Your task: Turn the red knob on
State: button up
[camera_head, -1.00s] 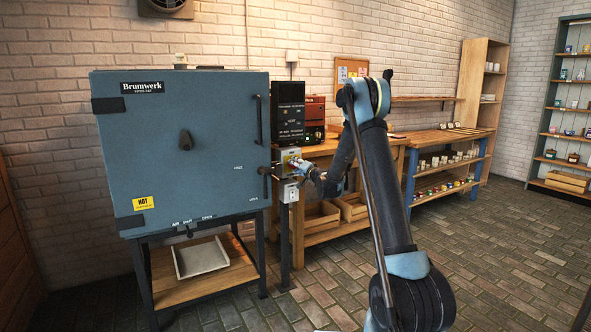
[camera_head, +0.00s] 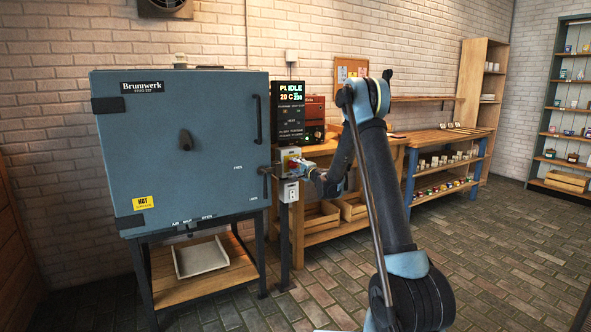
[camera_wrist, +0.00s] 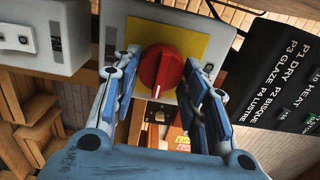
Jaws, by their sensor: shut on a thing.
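The red knob (camera_wrist: 161,70) sits on a yellow plate (camera_wrist: 190,38) on a light grey switch box (camera_wrist: 114,22). In the wrist view its white pointer line runs downward, slightly left. My gripper (camera_wrist: 163,82) has one finger on each side of the knob and is shut on it. In the head view my gripper (camera_head: 302,166) reaches the switch box (camera_head: 285,156) from the right and hides most of the knob. The control display (camera_head: 291,108) above the box is lit and reads "P1 IDLE", "20 C" and other digits.
The blue-grey kiln (camera_head: 215,125) stands to the left, its door shut. A white socket box (camera_head: 289,192) is below the switch box. A wooden bench (camera_head: 398,143) stands behind my arm. The brick floor (camera_head: 500,250) at right is clear.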

jog(key=shift+d+f, duration=0.1)
jog(key=shift+d, duration=0.1)
jog(key=o, duration=1)
jog(key=shift+w, duration=0.1)
jog(key=shift+o, duration=0.2)
jog(key=shift+a, duration=0.1)
jog(key=v, duration=1.2)
